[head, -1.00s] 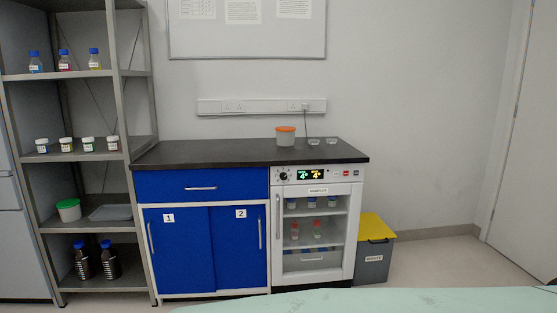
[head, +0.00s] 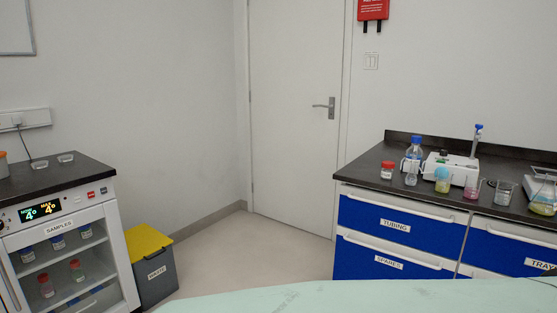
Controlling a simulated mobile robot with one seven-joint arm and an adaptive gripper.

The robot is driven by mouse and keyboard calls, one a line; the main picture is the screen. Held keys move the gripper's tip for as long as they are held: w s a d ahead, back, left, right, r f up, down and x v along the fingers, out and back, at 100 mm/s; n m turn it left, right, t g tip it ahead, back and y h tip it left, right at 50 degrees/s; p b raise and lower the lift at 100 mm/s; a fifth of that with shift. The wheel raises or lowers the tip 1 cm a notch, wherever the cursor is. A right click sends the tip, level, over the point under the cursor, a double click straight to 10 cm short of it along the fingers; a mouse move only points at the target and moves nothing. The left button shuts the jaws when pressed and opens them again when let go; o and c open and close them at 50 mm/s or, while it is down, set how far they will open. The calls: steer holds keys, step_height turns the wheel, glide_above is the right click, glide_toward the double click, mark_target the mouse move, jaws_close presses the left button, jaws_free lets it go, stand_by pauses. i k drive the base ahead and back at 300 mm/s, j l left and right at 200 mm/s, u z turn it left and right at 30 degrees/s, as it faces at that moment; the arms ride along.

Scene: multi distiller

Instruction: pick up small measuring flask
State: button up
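Several pieces of glassware stand on the dark counter (head: 362,172) at the right of the head view. A small clear vessel (head: 411,174) with a narrow neck stands near the front edge, in front of a blue-capped bottle (head: 414,148). A round flask with yellow liquid (head: 442,180) stands to its right. Beakers with pink (head: 472,188), clear (head: 503,192) and yellow (head: 543,199) contents stand further right. At this size I cannot tell which one is the small measuring flask. My gripper is not in view.
A red-lidded jar (head: 387,170) stands left of the glassware, and a white device (head: 452,166) behind it. Blue drawers (head: 400,222) are below. A closed door (head: 295,120), a yellow-lidded waste bin (head: 150,262) and a sample fridge (head: 65,258) are to the left. Floor shows between bin and drawers.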

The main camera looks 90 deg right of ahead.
mark_target(411, 180)
steer(key=z, duration=3.45)
steer(key=i+l, duration=0.3)
steer(key=l, duration=0.15)
steer(key=i+l, duration=0.25)
steer(key=l, duration=0.15)
steer(key=i+l, duration=0.3)
steer(key=l, duration=0.15)
steer(key=u, duration=0.05)
